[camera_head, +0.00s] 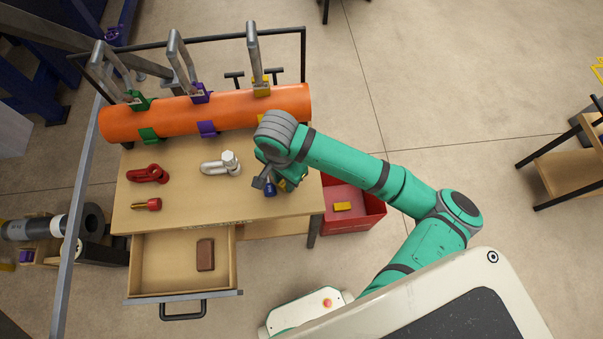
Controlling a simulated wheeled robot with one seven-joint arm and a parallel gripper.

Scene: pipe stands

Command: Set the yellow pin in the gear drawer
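My gripper (271,184) is low over the right end of the wooden workbench top, pointing down. A small bit of yellow (282,186) shows beside it, mostly hidden by the gripper; I cannot tell whether this is the yellow pin or whether it is held. A dark blue piece (270,189) shows right at the gripper's end, also partly covered. The finger gap is hidden. The gear drawer (140,265) is pulled open at the bench front, with a brown block (205,254) lying in its right part.
A red shackle (148,174), a red pin (147,204) and a pale shackle (220,166) lie on the bench. An orange pipe (225,110) with coloured clamps spans the back. A red bin (365,220) holding a yellow block (342,206) stands right. The drawer's left part is clear.

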